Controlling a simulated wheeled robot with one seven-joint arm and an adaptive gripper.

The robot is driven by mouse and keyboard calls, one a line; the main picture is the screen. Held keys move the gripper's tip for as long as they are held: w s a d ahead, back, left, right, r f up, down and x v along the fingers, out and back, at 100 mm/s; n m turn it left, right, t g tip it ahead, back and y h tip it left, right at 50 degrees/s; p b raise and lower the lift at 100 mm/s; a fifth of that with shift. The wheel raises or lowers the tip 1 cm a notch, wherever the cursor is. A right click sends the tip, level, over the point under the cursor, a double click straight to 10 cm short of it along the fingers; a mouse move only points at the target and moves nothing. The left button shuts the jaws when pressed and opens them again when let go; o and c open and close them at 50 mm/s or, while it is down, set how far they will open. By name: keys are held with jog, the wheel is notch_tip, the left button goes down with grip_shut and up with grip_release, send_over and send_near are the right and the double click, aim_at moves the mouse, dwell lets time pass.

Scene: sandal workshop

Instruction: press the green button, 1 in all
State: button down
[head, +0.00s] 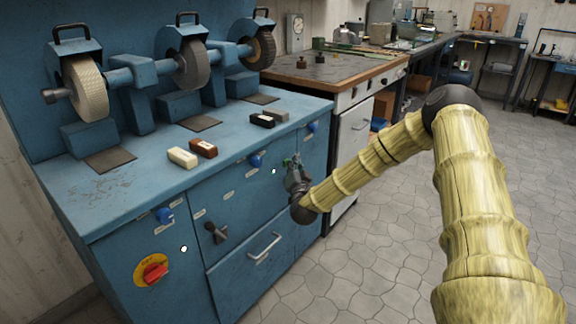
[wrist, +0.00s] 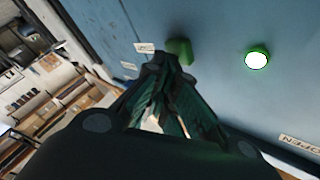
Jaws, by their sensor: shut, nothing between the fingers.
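The green button (wrist: 180,47) sits on the blue cabinet front, right at the tips of my gripper in the wrist view. Its lower part is hidden behind the fingertips. My gripper (wrist: 172,68) is shut and empty, with its fingers pointing at the button. I cannot tell whether the tips touch it or stop just short. In the head view my gripper (head: 289,165) is close against the cabinet front and mostly covers the button's place. A round white lamp with a green rim (wrist: 257,59) glows to the right of the button; it also shows in the head view (head: 274,171).
The blue cabinet (head: 120,205) carries several grinding wheels and small blocks (head: 193,152) on top. Its front has blue knobs (head: 165,215), a black handle (head: 216,232), a red switch (head: 154,271), another white lamp (head: 184,249) and a drawer pull (head: 264,246). The tiled floor (head: 375,250) is clear.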

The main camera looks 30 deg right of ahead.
jog(key=shift+s, duration=0.1)
dwell(0.4)
jog(key=shift+s+d+p, duration=0.3)
jog(key=shift+s+p, duration=0.05)
jog(key=shift+s, duration=0.3)
jog(key=shift+s, duration=0.1)
jog(key=s, duration=0.1)
jog(key=s+d+p, duration=0.1)
jog(key=s, duration=0.1)
jog(key=s+d+p, duration=0.1)
jog(key=shift+s, duration=0.25)
dwell(0.8)
